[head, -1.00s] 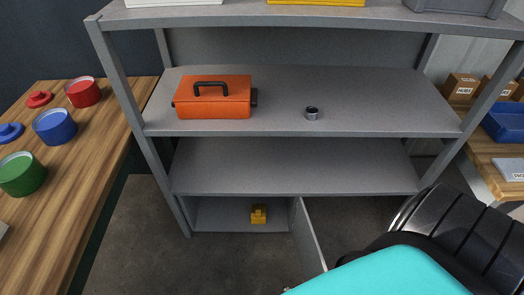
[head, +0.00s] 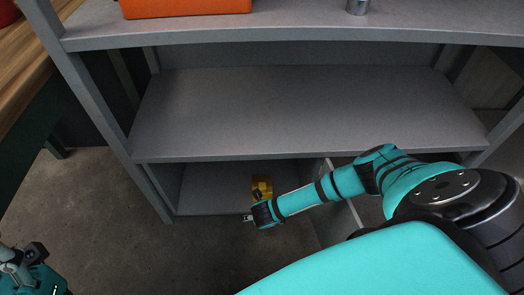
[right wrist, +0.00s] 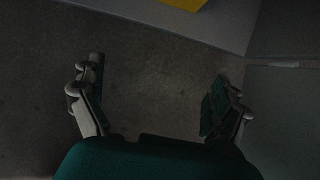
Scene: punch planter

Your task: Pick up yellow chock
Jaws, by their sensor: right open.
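The yellow chock (head: 262,187) sits on the lowest shelf of the grey rack, in the open compartment near its right side. In the right wrist view only a yellow edge of the chock (right wrist: 186,3) shows at the top. My right gripper (head: 248,217) is at the shelf's front edge, just in front of and below the chock in the picture. In the right wrist view its fingers (right wrist: 155,102) are spread apart with nothing between them. Part of my left gripper (head: 14,268) shows at the lower left; its fingers are not clear.
The grey shelf (head: 300,110) above overhangs the low compartment. An open door panel (head: 338,215) stands right of the chock, close to my right forearm. An orange toolbox (head: 185,6) and a small metal part (head: 357,5) are on the upper shelf. Concrete floor lies in front.

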